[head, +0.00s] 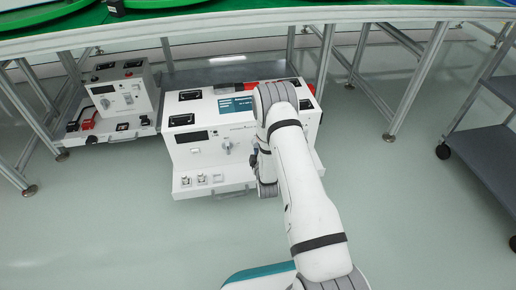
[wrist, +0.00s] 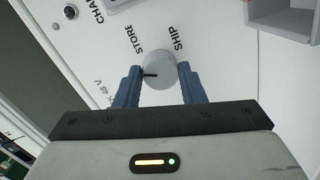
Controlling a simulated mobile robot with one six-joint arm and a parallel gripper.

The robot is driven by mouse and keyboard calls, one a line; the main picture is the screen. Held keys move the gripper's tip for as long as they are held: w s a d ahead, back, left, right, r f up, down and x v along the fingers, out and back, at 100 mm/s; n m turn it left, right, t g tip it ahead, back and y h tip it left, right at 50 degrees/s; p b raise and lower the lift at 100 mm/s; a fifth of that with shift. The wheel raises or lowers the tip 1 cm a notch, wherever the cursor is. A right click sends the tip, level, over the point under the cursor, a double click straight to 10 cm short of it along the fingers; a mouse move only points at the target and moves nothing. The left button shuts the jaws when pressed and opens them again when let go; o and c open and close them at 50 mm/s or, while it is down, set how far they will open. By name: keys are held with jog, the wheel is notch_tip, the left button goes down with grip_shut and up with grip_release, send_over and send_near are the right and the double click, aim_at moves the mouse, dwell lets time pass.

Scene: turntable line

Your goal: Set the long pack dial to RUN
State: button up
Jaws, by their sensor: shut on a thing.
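In the wrist view my gripper (wrist: 157,80) is shut on a round grey dial (wrist: 158,68), with one blue finger on each side of it. A black pointer line on the dial points toward the left of the picture. The printed words STORE and SHIP stand above the dial; the pointer is at neither. No RUN label is visible, as the gripper covers the area below. In the head view the long white pack (head: 205,108) stands low under the turntable line. My arm hides the gripped dial and the fingertips there.
Another knob (wrist: 70,12) and partial lettering show at the wrist view's upper left, and a grey box-like part (wrist: 285,20) at its upper right. A smaller white unit (head: 124,88) stands left of the pack. A grey cart (head: 490,150) is at the right. The front floor is clear.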

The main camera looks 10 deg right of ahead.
jog(key=n, duration=0.4)
jog(key=shift+a+n, duration=0.2)
jog(key=shift+n, duration=0.1)
dwell(0.5)
jog(key=o, duration=1)
jog(key=s+p, duration=0.3)
jog(key=s, duration=0.4)
jog(key=shift+s+a+r, duration=0.25)
jog(key=shift+s, duration=0.15)
